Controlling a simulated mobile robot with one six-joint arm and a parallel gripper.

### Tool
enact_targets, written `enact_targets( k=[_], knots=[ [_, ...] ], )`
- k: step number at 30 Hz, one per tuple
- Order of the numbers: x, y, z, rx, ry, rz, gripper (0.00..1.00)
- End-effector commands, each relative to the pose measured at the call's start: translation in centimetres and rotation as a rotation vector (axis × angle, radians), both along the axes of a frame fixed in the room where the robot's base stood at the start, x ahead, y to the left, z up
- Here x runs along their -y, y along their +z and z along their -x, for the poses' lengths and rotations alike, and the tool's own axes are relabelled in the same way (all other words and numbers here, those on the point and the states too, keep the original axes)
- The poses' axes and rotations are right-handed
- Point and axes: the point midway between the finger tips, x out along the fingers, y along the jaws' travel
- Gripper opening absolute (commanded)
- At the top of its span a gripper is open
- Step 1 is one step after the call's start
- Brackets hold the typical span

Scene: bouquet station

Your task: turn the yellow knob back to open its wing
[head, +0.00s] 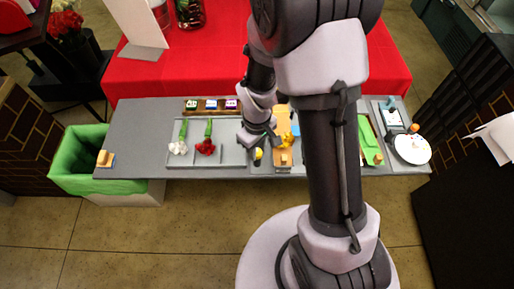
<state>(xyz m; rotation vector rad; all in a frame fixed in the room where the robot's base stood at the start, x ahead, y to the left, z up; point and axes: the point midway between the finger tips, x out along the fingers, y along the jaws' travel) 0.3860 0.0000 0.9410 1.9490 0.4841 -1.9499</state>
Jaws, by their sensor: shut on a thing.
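My gripper (258,146) is low over the middle of the grey table, shut on the small yellow knob (258,154), which shows just below the fingers. The finger contact is too small to see clearly. The knob sits on a dark narrow base near the table's front edge. A light wooden piece with an orange knob (284,158) lies just right of it. Yellow-orange parts (283,125) show behind that, partly covered by my arm. I cannot tell which of these is the yellow knob's wing, or how far it is open.
A grey tray (225,157) left of my gripper holds a white and a red flower. A rack with several small boxes (210,104) stands behind it. A green-lined bin (80,160) is at the left. A white plate (412,149) and a green board (368,138) are right of my arm.

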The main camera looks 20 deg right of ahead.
Motion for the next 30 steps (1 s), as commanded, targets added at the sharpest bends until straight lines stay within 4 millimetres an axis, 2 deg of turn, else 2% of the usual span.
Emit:
enact_targets(
  k=[5, 6, 9, 17, 20, 23, 30],
  knots=[
    [0.0, 0.0, 0.0, -0.001, 0.001, 0.0, 0.0],
    [0.0, 0.0, 0.0, -0.001, 0.001, 0.0, 0.34],
    [0.0, 0.0, 0.0, -0.001, 0.0, 0.0, 0.5],
    [0.0, 0.0, 0.0, 0.0, 0.0, 0.0, 0.5],
    [0.0, 0.7, 0.0, 0.001, 0.0, 0.0, 0.5],
    [0.0, 2.9, -0.1, 0.004, 0.001, 0.0, 0.5],
    [0.0, 11.0, -0.1, 0.006, -0.001, 0.0, 0.5]
  ],
)
